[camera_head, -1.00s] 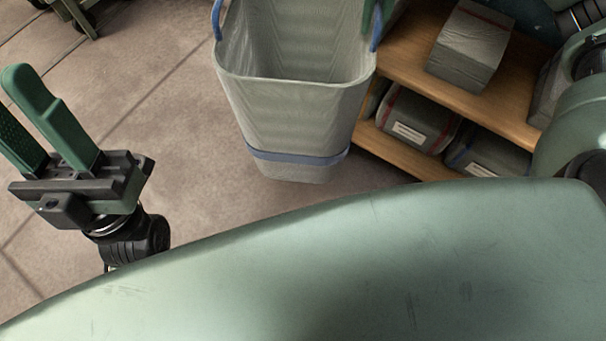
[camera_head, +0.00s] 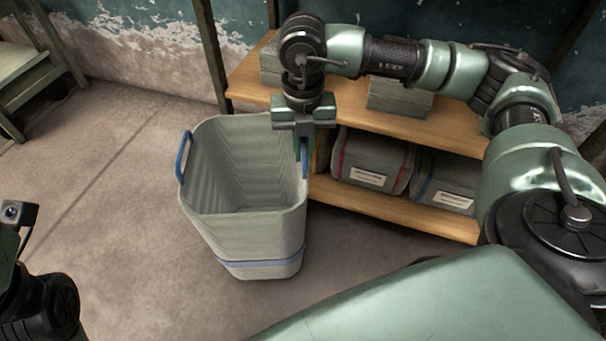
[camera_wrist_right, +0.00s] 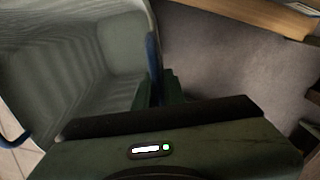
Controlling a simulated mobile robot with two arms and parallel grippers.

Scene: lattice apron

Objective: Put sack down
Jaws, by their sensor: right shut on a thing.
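The sack (camera_head: 250,235) is a tall, pale grey, open-topped bag with blue side handles and a blue band near its base. It is upright and looks empty. My right gripper (camera_head: 303,150) reaches down at its right rim and is shut on the right blue handle. In the right wrist view the sack (camera_wrist_right: 75,75) fills the left side, with the handle (camera_wrist_right: 152,65) between the green fingers (camera_wrist_right: 160,90). I cannot tell whether the sack's base touches the floor. My left arm's wrist shows at the lower left; its fingers are out of frame.
A wooden shelf (camera_head: 400,208) stands right behind the sack, with grey packs (camera_head: 370,160) on its lower board and a grey block (camera_head: 400,97) on top. A green bench (camera_head: 25,65) is at the far left. The floor (camera_head: 110,190) left of the sack is clear.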

